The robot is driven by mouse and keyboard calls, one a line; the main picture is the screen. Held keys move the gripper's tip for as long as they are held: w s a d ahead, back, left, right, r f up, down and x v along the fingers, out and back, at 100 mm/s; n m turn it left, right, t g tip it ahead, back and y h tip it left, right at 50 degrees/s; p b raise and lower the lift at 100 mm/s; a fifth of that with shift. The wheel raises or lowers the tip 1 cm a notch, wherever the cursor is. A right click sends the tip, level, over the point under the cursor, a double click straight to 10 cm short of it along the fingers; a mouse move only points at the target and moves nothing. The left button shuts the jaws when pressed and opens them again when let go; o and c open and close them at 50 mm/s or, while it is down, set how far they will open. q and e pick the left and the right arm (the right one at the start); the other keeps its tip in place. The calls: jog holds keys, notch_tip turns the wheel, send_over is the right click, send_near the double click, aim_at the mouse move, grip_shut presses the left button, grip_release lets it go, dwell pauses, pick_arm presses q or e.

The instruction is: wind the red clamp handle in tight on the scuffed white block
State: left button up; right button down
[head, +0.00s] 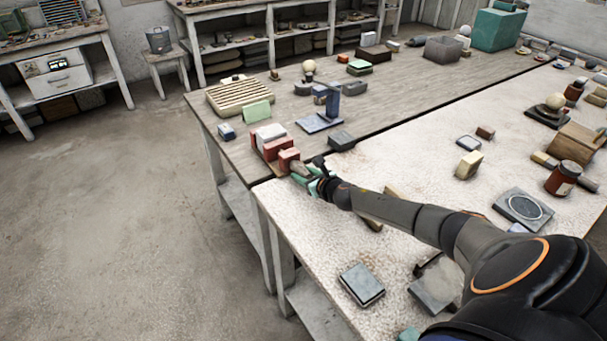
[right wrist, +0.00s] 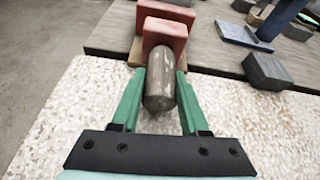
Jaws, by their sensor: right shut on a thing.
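The red clamp (head: 257,150) stands at the near left corner of the grey-brown table, with the white block (head: 270,133) between its red jaws. In the right wrist view its red parts (right wrist: 165,38) show at the top; I cannot make out there whether the block touches both jaws. The clamp's handle (right wrist: 160,90) is a grey-brown rounded cylinder, not red, pointing toward me. My right gripper (right wrist: 159,108) has its green fingers shut on the handle, one on each side; it also shows in the head view (head: 312,178). My left gripper is not in view.
A dark grey block (head: 341,141) and a blue stand (head: 320,122) are right of the clamp. A light green block (head: 256,111) and a slatted tray (head: 240,95) lie behind.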

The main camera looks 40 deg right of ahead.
dwell(0.3)
jog(key=shift+c, duration=2.1)
grip_release()
jog(key=v, duration=1.2)
jog(key=shift+s, duration=0.25)
